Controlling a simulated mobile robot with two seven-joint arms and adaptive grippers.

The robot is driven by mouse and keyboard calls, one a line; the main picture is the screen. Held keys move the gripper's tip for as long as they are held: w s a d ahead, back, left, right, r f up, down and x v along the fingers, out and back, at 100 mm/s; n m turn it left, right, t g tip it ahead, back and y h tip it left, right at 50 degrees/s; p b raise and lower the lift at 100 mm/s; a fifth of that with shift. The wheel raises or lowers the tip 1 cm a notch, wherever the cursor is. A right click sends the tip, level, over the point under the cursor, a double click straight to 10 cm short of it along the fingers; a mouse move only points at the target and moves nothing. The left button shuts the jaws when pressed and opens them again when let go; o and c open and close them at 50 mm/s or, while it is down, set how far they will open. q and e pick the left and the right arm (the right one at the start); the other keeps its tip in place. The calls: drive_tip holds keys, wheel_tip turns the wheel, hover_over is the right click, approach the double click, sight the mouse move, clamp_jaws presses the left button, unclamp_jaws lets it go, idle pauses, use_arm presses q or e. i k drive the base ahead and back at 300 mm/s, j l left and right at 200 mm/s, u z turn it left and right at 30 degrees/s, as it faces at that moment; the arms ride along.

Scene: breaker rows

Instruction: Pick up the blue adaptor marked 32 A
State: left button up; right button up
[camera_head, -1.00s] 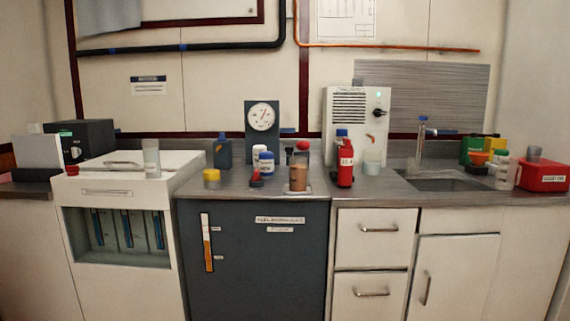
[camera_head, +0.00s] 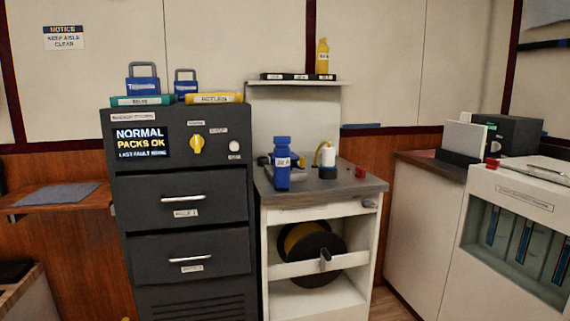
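A blue bottle-shaped adaptor (camera_head: 282,165) stands upright on the grey top of a small white cart, near its left front. It has a white label that seems to read 32 A, though the print is small. A white and dark connector (camera_head: 328,162) with a yellow loop stands to its right on the same top. Another dark blue piece shows partly behind the blue adaptor, mostly hidden. Neither of my grippers shows in the head view.
A dark cabinet (camera_head: 183,215) with drawers and a lit screen stands directly left of the cart (camera_head: 318,198). A shelf (camera_head: 298,82) with a yellow bottle (camera_head: 322,56) rises behind the cart top. A small red piece (camera_head: 360,172) lies at the cart top's right. Floor shows right of the cart.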

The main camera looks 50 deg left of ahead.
sight(281, 157)
drive_tip(key=u, duration=1.45)
drive_tip(key=i+l, duration=0.25)
drive_tip(key=l, duration=0.25)
